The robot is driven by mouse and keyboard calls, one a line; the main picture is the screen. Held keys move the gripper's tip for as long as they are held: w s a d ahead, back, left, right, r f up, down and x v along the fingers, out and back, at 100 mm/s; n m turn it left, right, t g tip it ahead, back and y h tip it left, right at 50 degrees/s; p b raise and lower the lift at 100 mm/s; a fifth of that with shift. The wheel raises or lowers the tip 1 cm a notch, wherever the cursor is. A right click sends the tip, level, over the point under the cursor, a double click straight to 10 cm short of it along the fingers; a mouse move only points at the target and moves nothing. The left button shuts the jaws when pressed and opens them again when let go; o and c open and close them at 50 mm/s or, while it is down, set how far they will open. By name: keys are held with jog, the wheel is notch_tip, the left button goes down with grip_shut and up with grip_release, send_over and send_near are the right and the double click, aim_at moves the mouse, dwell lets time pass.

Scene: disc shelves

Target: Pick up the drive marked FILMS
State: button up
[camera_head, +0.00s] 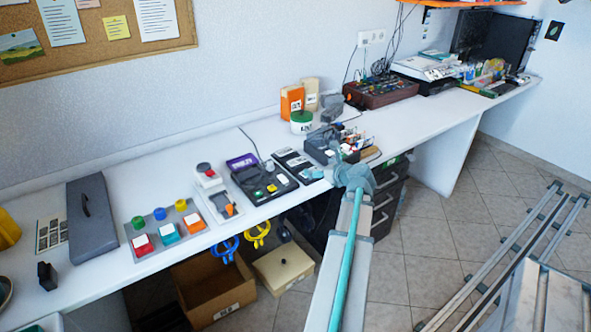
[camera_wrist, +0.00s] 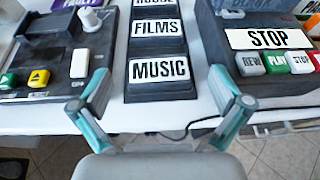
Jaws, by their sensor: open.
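The drive marked FILMS (camera_wrist: 158,28) shows at the top middle of the wrist view, a dark block with a white label. It sits in a dark row between a block marked HOUSE (camera_wrist: 155,3) behind it and one marked MUSIC (camera_wrist: 159,68) in front. In the head view this row (camera_head: 298,164) lies on the white counter, its labels too small to read. My gripper (camera_wrist: 160,104) is open and empty. Its teal-edged fingers are spread on either side of the row, nearer than the MUSIC block and apart from FILMS. In the head view my gripper (camera_head: 353,175) is at the counter's front edge.
A dark device labelled STOP (camera_wrist: 265,38) stands close on the right, and a control box with a knob and buttons (camera_wrist: 60,50) on the left. A cable (camera_wrist: 170,134) hangs at the counter edge.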

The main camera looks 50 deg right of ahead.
aim_at(300, 164)
jog(key=x, duration=1.1)
jog(key=shift+a, duration=0.3)
jog(key=shift+c, duration=0.2)
jog(key=c, duration=0.9)
